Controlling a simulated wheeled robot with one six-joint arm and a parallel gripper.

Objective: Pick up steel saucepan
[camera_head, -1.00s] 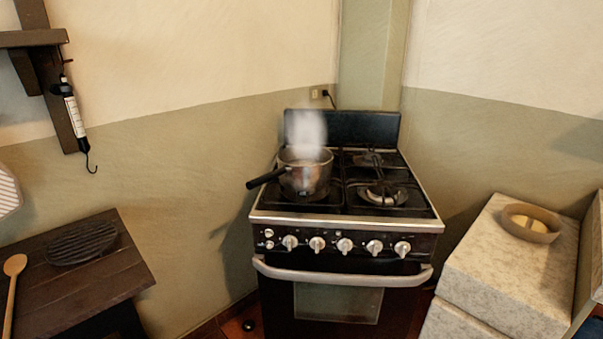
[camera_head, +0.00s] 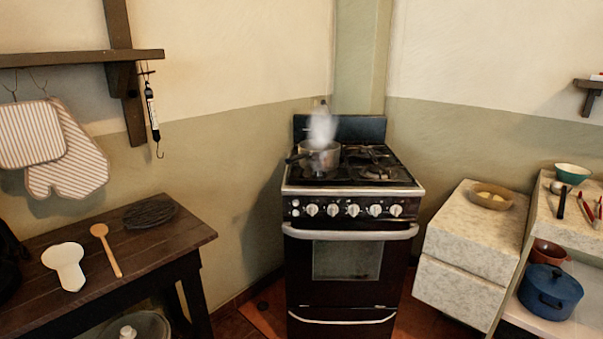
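The steel saucepan (camera_head: 320,157) sits on the left front burner of the black stove (camera_head: 350,213). It is upright, and its dark handle (camera_head: 298,158) points to the left. White steam (camera_head: 321,129) rises from it and blurs part of its far rim. My gripper does not show in the head view.
A dark wooden table (camera_head: 172,236) at the left holds a wooden spoon (camera_head: 105,248), a white spoon rest (camera_head: 65,264) and a dark trivet (camera_head: 149,213). A pale stone counter (camera_head: 463,248) with a bowl (camera_head: 492,196) stands right of the stove. The floor before the stove is barely visible.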

